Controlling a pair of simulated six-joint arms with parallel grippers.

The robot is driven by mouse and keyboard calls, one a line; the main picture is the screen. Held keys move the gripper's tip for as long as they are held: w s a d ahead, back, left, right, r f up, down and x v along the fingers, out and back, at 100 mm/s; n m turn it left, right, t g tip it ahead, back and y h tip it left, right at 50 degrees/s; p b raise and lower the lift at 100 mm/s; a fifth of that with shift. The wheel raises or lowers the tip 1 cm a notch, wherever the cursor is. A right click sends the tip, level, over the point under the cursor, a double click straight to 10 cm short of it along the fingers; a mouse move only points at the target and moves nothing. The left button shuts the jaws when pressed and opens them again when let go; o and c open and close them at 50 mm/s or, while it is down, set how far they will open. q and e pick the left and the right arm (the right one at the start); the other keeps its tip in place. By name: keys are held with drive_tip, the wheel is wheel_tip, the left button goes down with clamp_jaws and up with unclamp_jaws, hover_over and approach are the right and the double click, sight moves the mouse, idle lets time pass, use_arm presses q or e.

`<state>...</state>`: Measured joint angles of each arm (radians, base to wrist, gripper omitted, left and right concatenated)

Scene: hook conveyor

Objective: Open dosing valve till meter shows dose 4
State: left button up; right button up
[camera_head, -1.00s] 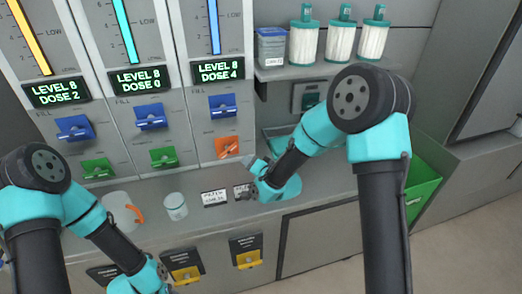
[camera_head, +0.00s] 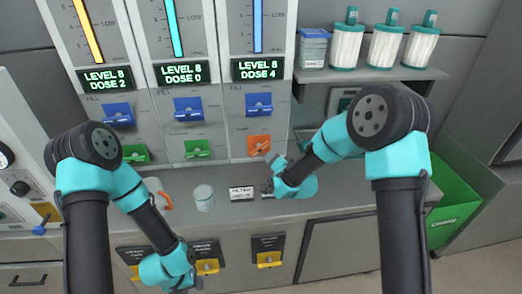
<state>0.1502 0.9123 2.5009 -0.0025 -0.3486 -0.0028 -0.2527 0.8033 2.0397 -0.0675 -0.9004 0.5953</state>
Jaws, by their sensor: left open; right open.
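Three dosing columns stand at the back. The right column's meter (camera_head: 257,69) reads LEVEL 8, DOSE 4. The middle meter (camera_head: 180,73) reads DOSE 0 and the left meter (camera_head: 107,79) reads DOSE 2. The right column has a blue fill handle (camera_head: 258,104) and an orange valve handle (camera_head: 259,146), which sits tilted. Green valve handles are under the middle (camera_head: 196,149) and left columns (camera_head: 134,153). My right gripper (camera_head: 267,188) is open at the counter, below and right of the orange handle, apart from it. My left gripper (camera_head: 184,290) is open low at the bottom edge, partly cut off.
A white jar (camera_head: 203,198) and a mug with an orange handle (camera_head: 157,193) stand on the counter. A label card (camera_head: 241,194) is near my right gripper. White filter cartridges (camera_head: 386,46) stand on the right shelf. A green bin (camera_head: 453,205) is at far right.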

sight(262, 150)
drive_tip(key=x, duration=1.2)
drive_tip(key=shift+w, duration=0.2)
clamp_jaws()
drive_tip(key=shift+d+f+m+t+y, duration=0.1)
drive_tip(key=shift+m+t+y, duration=0.3)
drive_tip(key=shift+m, duration=0.75)
drive_tip(key=shift+m+t+y, duration=0.3)
drive_tip(key=shift+m+y, duration=0.2)
drive_tip(key=shift+m, duration=0.65)
unclamp_jaws()
